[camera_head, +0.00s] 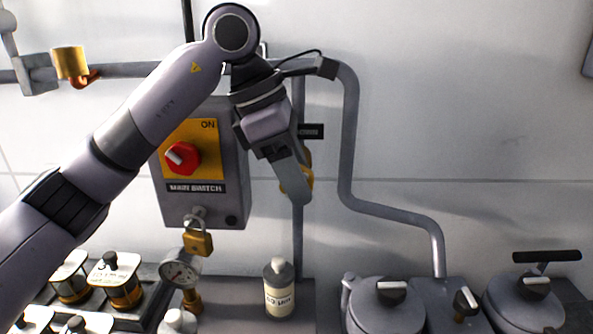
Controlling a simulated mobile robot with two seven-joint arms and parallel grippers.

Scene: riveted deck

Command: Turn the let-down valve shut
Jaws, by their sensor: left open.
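A yellow valve part (309,182) sits on a thin vertical pipe on the wall, right of the switch box. A small dark label (311,131), partly covered, is above it; I take this to be the let-down valve. My left gripper (297,196) is right in front of it, pointing down, and hides most of it. Yellow shows on both sides of the finger. The gripper is open; I cannot tell whether it touches the valve. The handle's angle is hidden. My right gripper is not in view.
The main switch box (235,205) with a red knob (181,158) and a hanging padlock (198,242) is close left. Below are a gauge (179,274), a labelled bottle (279,290) and lidded pots (384,310). A grey pipe (348,140) bends down at right; the wall beyond is clear.

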